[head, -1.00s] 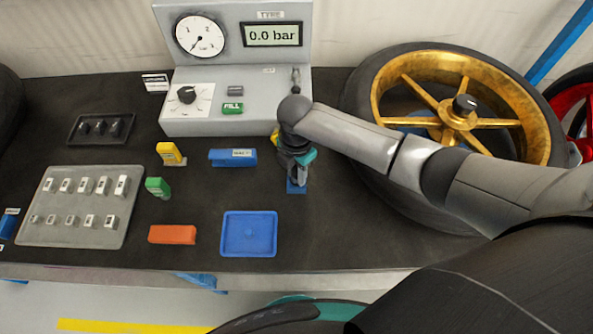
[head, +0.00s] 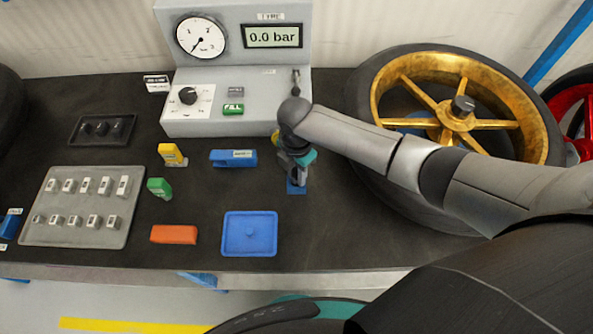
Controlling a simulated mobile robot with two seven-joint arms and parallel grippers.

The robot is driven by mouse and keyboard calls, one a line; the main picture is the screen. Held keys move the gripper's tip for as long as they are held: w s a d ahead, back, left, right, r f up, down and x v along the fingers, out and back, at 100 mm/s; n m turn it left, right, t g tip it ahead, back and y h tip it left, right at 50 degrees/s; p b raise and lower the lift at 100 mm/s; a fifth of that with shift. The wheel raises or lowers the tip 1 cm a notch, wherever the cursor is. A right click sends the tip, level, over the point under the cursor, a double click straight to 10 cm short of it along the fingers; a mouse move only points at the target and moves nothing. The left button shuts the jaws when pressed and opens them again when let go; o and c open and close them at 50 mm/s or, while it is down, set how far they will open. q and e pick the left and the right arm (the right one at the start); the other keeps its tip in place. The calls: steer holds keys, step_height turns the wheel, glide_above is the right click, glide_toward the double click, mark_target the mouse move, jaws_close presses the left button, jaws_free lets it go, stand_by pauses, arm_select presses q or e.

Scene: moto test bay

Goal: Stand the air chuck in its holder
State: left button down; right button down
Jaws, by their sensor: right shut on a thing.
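My right gripper (head: 298,172) points down at the middle of the bench, below the front of the tyre gauge unit. It is shut on the air chuck, which is mostly hidden by the fingers and wrist. A small blue holder (head: 296,190) sits on the bench directly under the gripper. The lower end of what I hold is at or just above this holder; I cannot tell whether it is seated in it. My left gripper is not in view.
The grey gauge unit (head: 237,115) reads 0.0 bar. A gold-rimmed wheel (head: 460,124) lies to the right under my arm. A blue tray (head: 249,247), an orange block (head: 174,234), a blue block (head: 220,158) and a grey rack (head: 62,233) lie left. Bare bench surrounds the holder.

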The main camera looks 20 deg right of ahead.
steer(key=shift+f, duration=0.4)
stand_by(0.8)
steer(key=shift+s+f, duration=0.1)
stand_by(1.4)
